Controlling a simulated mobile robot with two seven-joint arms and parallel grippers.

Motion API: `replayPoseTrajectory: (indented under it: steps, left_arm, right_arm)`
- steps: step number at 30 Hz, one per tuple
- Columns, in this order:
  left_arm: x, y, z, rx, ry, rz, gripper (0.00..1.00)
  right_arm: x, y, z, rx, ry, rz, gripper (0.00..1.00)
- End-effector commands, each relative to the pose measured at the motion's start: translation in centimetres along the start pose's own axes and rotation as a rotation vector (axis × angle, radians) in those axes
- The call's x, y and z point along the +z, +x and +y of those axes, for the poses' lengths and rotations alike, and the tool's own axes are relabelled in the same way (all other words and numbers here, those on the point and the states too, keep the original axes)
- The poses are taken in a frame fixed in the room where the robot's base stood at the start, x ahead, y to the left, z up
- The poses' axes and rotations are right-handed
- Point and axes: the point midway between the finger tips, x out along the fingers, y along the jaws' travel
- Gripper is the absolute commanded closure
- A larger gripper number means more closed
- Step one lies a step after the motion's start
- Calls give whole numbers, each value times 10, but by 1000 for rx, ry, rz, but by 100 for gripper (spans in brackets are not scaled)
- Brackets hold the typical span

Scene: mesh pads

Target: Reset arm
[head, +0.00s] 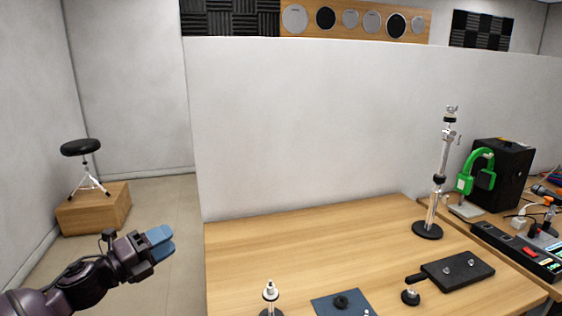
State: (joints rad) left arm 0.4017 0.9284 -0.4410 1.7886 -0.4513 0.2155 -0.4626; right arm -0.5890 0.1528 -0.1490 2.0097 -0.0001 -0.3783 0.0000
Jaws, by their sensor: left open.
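My left gripper (160,244) has blue fingertips and comes in from the lower left. It is open and empty, in the air over the floor, left of the wooden table (300,240) and apart from it. My right gripper is not in view.
On the table stand a chrome stand (439,180), a black plate with a handle (457,271), a small black knob (410,296), a blue mat (342,303) and a short metal post (270,294). A green clamp (466,180) and power strip (515,250) are at right. The table's middle is clear.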

Motion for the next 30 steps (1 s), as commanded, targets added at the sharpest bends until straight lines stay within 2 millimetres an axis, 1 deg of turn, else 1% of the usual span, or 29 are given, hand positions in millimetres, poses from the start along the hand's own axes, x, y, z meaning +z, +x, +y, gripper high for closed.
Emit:
replayPoseTrajectory:
  steps: [1,2,3,5,6,8,9,11,12,14,15,17,21,27,30]
  left_arm:
    - [-12,-5,16,6,-191,-82,55]
    - [-17,-9,25,10,-299,-132,55]
    - [-24,-16,37,18,-433,-195,55]
    - [-36,-27,55,28,-623,-283,55]
    - [-45,-35,68,36,-739,-339,55]
    - [-60,-50,86,48,-900,-420,55]
    - [-70,-60,98,55,-1000,-472,55]
    - [-88,-76,115,67,-1138,-548,55]
    - [-99,-87,126,74,-1224,-598,55]
    - [-118,-104,140,84,-1340,-668,55]
    - [-131,-116,149,92,-1408,-716,55]
    - [-150,-134,161,100,-1500,-781,55]
    - [-196,-178,181,110,-1660,-918,55]
    - [-252,-235,200,120,-1782,-1088,55]
    - [-274,-255,205,138,-1812,-1145,55]
  right_arm:
    - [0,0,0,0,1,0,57]
    - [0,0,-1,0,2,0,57]
    - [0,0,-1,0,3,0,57]
    - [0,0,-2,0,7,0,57]
    - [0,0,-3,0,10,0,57]
    - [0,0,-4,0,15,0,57]
    - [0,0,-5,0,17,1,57]
    - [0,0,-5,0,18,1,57]
    - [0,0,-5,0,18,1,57]
    - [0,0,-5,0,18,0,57]
    - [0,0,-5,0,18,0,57]
    - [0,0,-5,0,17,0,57]
    - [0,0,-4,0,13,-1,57]
    - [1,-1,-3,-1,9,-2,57]
    - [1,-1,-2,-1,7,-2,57]
